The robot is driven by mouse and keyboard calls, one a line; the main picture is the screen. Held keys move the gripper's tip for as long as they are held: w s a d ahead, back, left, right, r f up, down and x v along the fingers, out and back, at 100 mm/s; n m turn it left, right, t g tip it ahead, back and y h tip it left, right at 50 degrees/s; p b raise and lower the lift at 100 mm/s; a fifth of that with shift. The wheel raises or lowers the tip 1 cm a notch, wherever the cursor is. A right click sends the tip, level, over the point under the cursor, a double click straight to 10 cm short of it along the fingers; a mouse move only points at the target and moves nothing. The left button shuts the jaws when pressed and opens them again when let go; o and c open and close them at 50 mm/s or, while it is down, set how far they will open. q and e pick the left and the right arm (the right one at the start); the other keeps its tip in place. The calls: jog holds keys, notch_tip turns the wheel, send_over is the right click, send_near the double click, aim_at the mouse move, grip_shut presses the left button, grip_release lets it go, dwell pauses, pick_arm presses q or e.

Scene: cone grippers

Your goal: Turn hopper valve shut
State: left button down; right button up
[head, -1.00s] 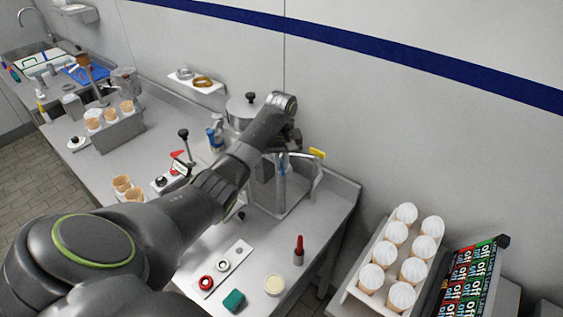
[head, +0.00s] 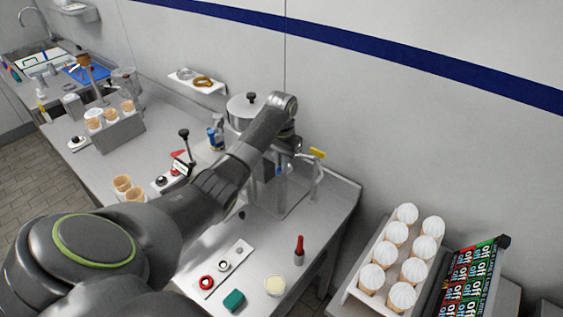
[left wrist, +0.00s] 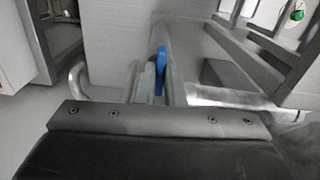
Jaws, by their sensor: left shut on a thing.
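A steel hopper with a lid and black knob (head: 243,108) stands at the back of the counter, partly hidden by my left arm. A blue valve handle (left wrist: 160,71) sits upright between the fingers of my left gripper (left wrist: 158,85) in the left wrist view. My left gripper (head: 282,168) is shut on this handle; in the head view its tips and the handle are small and partly hidden. Steel pipes and a clear-sided stand surround the gripper. A yellow lever (head: 317,153) is just right of it. My right gripper is not in view.
On the counter (head: 215,270) lie a strip with a red ring (head: 206,282), a green block (head: 233,300), a cream-filled cup (head: 275,286) and a red-topped bottle (head: 299,250). A rack of white-topped cones (head: 386,255) stands right. A wall shelf (head: 197,82) is behind.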

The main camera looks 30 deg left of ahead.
pick_arm(q)
jog(key=shift+r+m, duration=0.1)
jog(key=shift+m, duration=0.3)
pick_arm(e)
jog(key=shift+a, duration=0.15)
pick_arm(q)
jog(key=c, duration=1.5)
grip_release()
jog(key=shift+w, duration=0.1)
